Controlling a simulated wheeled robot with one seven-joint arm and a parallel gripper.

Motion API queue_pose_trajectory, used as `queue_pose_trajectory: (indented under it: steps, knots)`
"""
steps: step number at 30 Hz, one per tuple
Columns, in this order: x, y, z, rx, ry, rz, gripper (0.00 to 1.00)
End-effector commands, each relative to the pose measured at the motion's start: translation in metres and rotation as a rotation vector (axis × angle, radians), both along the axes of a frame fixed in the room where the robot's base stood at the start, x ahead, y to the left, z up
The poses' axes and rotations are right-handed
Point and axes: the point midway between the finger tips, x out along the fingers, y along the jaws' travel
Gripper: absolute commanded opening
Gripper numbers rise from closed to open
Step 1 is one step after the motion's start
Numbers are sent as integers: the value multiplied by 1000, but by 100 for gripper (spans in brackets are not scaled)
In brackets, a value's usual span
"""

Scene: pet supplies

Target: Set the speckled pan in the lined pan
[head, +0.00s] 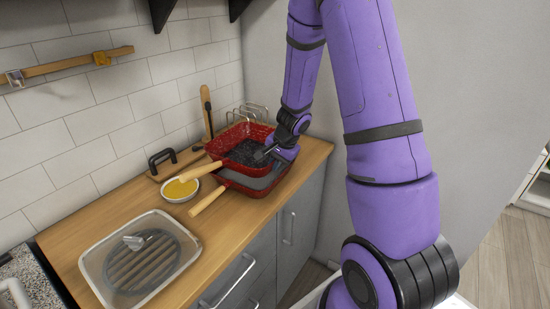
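The speckled pan (243,150) is red with a dark, speckled inside and a pale wooden handle pointing left. It is above the lined pan (247,183), a red pan with a grey inside and its own wooden handle, on the counter. A strip of the lower pan's grey inside shows below the upper pan's near wall. Whether the two pans touch cannot be told. My gripper (263,154) is at the right rim of the speckled pan and appears shut on it. The fingertips are small and partly hidden.
A white bowl with yellow contents (180,190) stands left of the pans, close to their handles. A clear tray with a grey slotted piece (143,262) lies at the front left. A wooden board with a black handle (163,160) and a wire rack (248,113) are behind.

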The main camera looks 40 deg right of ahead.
Motion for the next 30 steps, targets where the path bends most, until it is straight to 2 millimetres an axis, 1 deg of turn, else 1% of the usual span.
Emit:
queue_pose_trajectory:
  steps: [15, 22, 30]
  knots:
    - [0, 0, -38, 1, 0, -3, 0]
    - [0, 0, -47, 1, 0, -2, 0]
    - [-1, 0, -50, 0, 3, -1, 0]
